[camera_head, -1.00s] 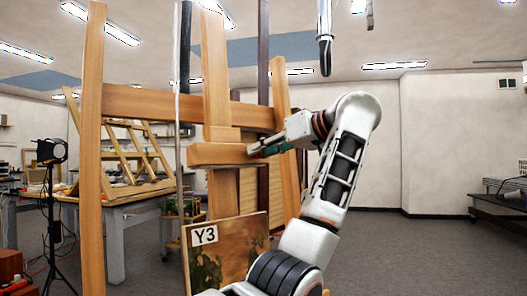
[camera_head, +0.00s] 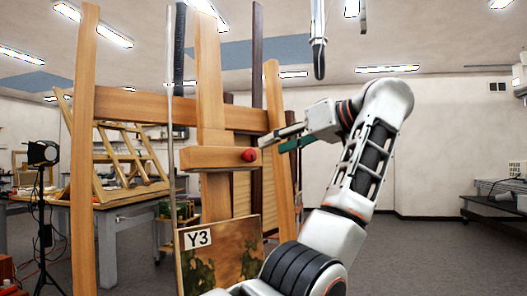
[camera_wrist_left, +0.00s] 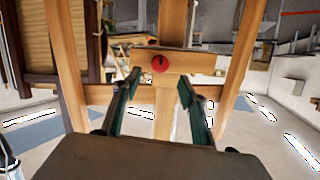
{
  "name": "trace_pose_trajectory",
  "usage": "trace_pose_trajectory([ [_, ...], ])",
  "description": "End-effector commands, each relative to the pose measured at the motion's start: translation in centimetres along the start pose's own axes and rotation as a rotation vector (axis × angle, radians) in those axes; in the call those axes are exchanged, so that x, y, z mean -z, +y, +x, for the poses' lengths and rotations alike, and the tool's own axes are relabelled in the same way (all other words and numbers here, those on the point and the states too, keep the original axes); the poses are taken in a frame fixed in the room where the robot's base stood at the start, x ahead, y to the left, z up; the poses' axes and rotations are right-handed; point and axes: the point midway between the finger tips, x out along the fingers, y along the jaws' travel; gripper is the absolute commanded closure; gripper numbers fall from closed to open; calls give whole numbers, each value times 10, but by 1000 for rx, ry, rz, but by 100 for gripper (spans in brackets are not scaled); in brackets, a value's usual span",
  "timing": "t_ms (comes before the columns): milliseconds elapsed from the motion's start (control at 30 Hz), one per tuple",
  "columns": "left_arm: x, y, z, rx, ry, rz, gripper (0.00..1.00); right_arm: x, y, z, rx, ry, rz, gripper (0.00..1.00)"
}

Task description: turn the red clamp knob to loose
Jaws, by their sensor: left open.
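The red clamp knob (camera_head: 249,155) sits on the right end of a short wooden crossbar (camera_head: 205,158) on the large easel. In the left wrist view the round red knob (camera_wrist_left: 160,63) faces me, with a dark mark running from its middle toward the top. My left gripper (camera_head: 271,144) is open and empty, to the right of the knob and apart from it. In the left wrist view its two dark green fingers (camera_wrist_left: 159,84) stand spread on either side below the knob. My right gripper is not in view.
Tall easel posts (camera_head: 85,150) flank the crossbar. A painting marked Y3 (camera_head: 222,255) leans below it. A lamp on a stand (camera_head: 42,153) and a table (camera_head: 110,225) with a tilted wooden frame are at left. Grey floor is clear at right.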

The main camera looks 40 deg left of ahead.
Motion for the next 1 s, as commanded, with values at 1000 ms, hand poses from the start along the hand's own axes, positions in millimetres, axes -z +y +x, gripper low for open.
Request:
trace_pose_trajectory([
  [1000,-1,0,-45,9,5,16,58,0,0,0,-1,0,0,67],
])
